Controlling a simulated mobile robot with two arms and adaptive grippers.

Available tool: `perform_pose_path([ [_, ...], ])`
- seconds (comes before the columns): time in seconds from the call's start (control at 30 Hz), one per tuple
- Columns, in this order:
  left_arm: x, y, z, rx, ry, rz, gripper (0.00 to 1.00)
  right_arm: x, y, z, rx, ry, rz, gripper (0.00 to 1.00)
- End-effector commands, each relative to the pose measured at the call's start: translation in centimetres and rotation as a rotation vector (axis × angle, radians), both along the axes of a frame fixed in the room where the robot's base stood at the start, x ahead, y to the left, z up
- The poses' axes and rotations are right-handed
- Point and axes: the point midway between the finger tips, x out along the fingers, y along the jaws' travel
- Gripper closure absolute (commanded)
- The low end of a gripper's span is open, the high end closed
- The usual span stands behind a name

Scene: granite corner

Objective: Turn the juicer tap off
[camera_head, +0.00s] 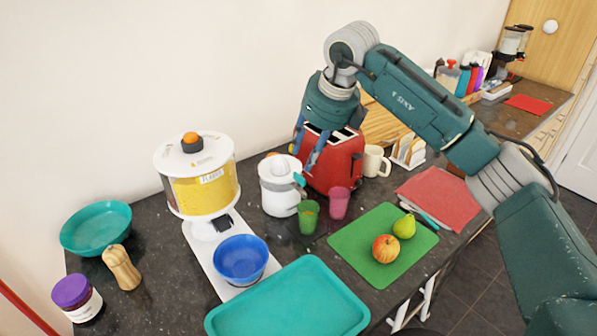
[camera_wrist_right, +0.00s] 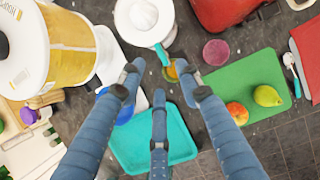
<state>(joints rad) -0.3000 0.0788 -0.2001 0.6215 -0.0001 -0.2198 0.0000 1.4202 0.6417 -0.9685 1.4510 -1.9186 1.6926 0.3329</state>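I cannot tell the tap's setting. My left gripper is not in view.
A red toaster (camera_head: 345,165) is close behind the gripper. A pink cup (camera_head: 339,203) is right of the green cup. A yellow-filled dispenser (camera_head: 202,185) and blue bowl (camera_head: 241,258) stand left. A teal tray (camera_head: 288,305) and green board (camera_head: 370,240) with fruit lie in front.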

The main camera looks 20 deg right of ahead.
Motion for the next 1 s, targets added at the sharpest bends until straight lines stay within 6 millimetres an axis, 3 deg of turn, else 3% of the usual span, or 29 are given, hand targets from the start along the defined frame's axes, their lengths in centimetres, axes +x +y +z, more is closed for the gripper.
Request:
perform_pose_path([
  [0.4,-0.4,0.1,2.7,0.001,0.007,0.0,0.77,2.6,1.1,-6.8,0.004,0.004,0.003,0.66],
  [0.6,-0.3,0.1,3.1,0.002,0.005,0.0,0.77,3.2,1.4,-8.2,0.004,0.0,0.005,0.66],
  [0.87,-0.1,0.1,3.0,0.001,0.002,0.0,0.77,3.2,1.4,-8.4,0.004,-0.001,0.005,0.66],
  [1.0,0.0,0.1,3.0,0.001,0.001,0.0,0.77,3.2,1.4,-8.4,0.004,-0.001,0.005,0.9],
])
